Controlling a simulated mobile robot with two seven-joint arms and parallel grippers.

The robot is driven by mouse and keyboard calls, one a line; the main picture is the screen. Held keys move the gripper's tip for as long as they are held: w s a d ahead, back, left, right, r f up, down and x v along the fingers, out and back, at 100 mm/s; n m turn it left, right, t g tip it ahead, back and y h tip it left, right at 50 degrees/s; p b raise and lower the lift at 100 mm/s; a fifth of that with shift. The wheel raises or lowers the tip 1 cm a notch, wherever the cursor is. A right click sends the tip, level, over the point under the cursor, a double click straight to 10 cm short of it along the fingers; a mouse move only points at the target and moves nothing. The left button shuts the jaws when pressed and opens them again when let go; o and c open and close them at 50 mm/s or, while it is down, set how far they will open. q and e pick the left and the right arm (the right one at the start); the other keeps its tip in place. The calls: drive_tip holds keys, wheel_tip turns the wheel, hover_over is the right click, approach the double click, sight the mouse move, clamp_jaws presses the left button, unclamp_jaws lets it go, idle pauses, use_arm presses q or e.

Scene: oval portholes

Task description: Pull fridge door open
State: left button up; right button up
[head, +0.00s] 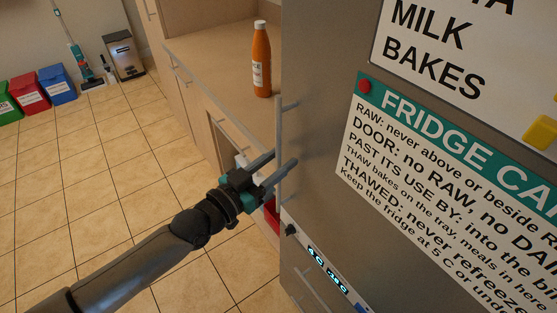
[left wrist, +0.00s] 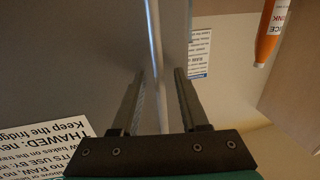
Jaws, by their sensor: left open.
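The grey fridge door (head: 325,60) fills the right of the head view, and no open gap shows at its edge. Its upright bar handle (head: 279,125) runs along the door's left side. My left gripper (head: 284,160) is at the lower part of the handle with its fingers apart. In the left wrist view the handle (left wrist: 154,50) runs between the two open fingers (left wrist: 159,74); I cannot tell whether either finger touches it. My right gripper is not in view.
A counter (head: 215,50) with an orange bottle (head: 261,65) stands left of the fridge. Signs (head: 440,190) and a small display (head: 327,265) are on the fridge front. Bins (head: 58,83) stand far left. The tiled floor (head: 110,170) is clear.

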use_arm(q)
drive_tip(key=shift+d, duration=0.1)
clamp_jaws()
idle(0.3)
idle(1.1)
